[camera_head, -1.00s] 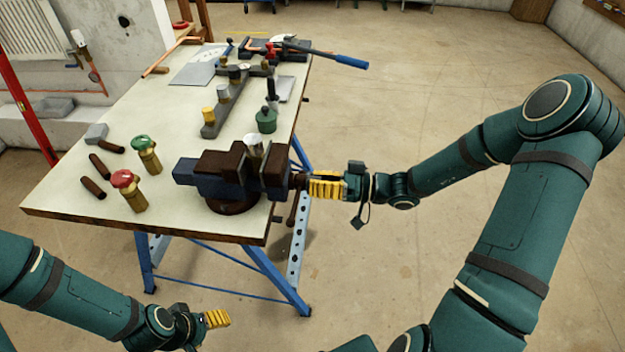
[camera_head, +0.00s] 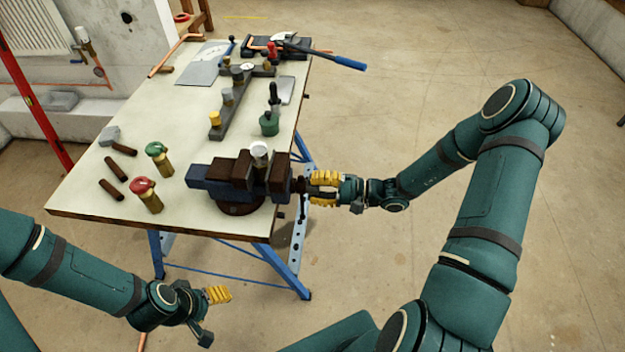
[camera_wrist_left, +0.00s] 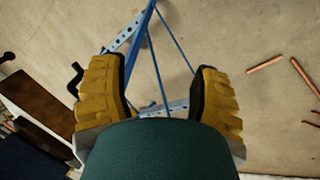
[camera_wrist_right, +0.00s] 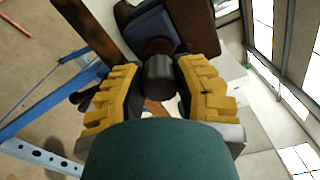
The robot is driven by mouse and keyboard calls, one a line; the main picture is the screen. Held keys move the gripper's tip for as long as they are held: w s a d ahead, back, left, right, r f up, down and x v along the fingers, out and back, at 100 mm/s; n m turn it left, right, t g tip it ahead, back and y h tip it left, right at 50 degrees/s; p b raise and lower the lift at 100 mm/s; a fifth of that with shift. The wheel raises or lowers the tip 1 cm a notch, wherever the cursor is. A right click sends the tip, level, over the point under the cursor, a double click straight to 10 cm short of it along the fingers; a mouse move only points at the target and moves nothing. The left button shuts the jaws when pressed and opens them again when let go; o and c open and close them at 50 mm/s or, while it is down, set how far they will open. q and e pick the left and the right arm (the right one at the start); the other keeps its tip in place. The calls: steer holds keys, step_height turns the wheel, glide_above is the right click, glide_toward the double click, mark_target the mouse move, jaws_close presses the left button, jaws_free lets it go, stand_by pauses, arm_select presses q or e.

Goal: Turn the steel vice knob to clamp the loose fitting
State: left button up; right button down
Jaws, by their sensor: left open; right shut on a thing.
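The vice (camera_head: 212,180), with a dark blue body and brown jaws, sits at the near right corner of the workbench. A fitting with a pale, shiny top (camera_head: 259,150) stands upright between its jaws; whether they touch it I cannot tell. My right gripper (camera_head: 318,188) is at the vice's right end, shut on the knob. The dark grey steel knob (camera_wrist_right: 160,77) shows between its yellow fingers in the right wrist view. My left gripper (camera_head: 219,295) is open and empty, low in front of the bench; its spread fingers show in the left wrist view (camera_wrist_left: 160,95).
The workbench (camera_head: 110,222) also holds a red-topped valve (camera_head: 149,196), a green-topped valve (camera_head: 159,160), a green bottle-like tool (camera_head: 269,122) and a grey bar with posts (camera_head: 230,105). Blue trestle legs (camera_head: 265,262) stand below. The floor to the right is clear.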

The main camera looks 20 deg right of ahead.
steer(key=m+p, duration=0.3)
steer(key=m, duration=0.3)
steer(key=shift+r+m, duration=0.15)
steer(key=shift+m, duration=0.15)
steer(key=m+p, duration=0.2)
steer(key=m, duration=0.3)
steer(key=c, duration=0.8)
jaws_free()
steer(key=shift+d, duration=0.1)
steer(key=shift+v, duration=3.45)
steer(key=shift+s, duration=0.1)
